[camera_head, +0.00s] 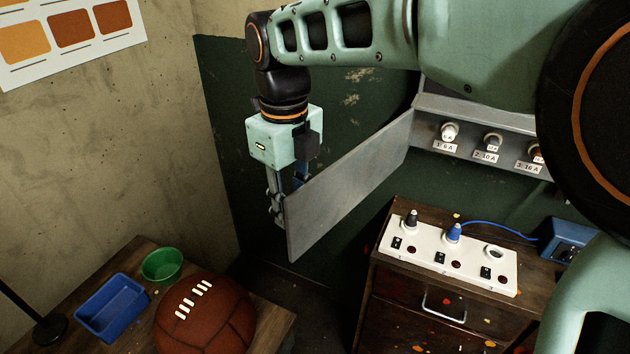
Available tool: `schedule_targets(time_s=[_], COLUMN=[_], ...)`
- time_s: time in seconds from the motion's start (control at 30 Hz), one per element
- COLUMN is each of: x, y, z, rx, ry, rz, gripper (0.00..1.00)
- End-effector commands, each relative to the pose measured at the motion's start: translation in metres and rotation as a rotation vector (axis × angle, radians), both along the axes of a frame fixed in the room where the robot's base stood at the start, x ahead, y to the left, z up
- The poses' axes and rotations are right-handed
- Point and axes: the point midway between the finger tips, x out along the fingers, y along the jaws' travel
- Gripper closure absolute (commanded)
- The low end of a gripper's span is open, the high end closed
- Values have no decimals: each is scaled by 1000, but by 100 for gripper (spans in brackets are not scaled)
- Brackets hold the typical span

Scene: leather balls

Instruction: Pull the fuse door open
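The fuse door (350,185) is a flat grey metal panel. It stands swung out from the grey fuse box (470,115) on the wall, its free edge towards the left front. The fuse box shows several round fuses with labels such as 6 A, 10 A and 16 A. My gripper (280,207) points down at the free left end of the door. One finger shows just left of the door's edge. The rest of the fingers is partly hidden behind the panel, so I cannot tell whether they grip it.
A wooden cabinet (395,300) below the fuse box carries a white panel (470,262) with plugs and a blue box (565,240). A low table (145,250) at lower left holds a brown leather ball (205,325), a blue tray (92,317), and a green bowl (162,278).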

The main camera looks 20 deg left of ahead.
Motion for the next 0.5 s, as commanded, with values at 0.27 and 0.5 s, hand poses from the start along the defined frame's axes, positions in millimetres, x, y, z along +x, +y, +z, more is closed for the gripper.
schedule_targets(time_s=[0.27, 0.5], x=[0, 0], y=[0, 1], z=[0, 7], rx=[-1, 1], ry=[1, 1], rz=[1, 2], gripper=[60, 60])
